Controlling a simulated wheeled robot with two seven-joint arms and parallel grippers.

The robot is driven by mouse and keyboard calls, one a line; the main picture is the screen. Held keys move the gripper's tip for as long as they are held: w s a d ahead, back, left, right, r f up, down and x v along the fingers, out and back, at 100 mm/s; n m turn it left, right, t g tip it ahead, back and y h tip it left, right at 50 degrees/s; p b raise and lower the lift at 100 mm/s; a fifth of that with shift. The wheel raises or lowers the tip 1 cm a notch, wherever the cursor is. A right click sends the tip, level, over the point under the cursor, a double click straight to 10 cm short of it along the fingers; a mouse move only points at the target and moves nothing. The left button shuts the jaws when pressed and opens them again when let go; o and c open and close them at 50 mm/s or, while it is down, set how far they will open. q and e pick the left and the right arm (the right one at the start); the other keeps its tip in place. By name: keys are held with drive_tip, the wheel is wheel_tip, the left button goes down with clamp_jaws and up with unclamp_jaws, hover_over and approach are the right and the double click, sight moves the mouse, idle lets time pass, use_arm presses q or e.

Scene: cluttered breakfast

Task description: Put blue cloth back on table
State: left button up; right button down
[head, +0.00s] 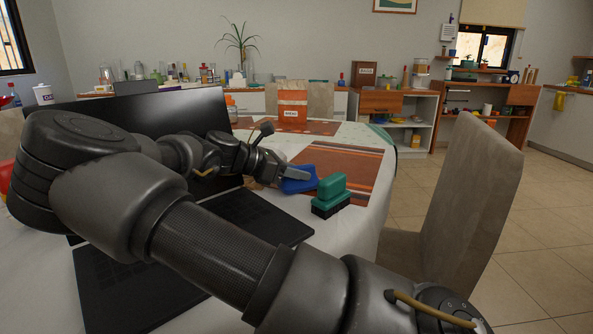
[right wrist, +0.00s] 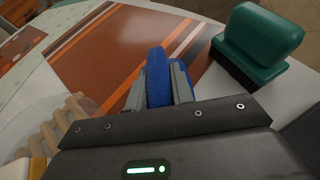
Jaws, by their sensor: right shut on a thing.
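More blue shows behind the right finger. The cloth is over or on the orange striped placemat (right wrist: 130,45); I cannot tell if it touches it. My left gripper is not in view.
A green-topped black brush (head: 331,188) stands just right of the cloth. An open black laptop (head: 265,215) lies to the left, partly behind my arm. An orange box (head: 292,103) stands farther back. A beige chair (head: 470,190) is at the table's right edge.

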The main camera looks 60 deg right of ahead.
drive_tip(key=shift+f, duration=0.3)
drive_tip(key=c, duration=0.6)
unclamp_jaws()
drive_tip(key=shift+r, duration=6.45)
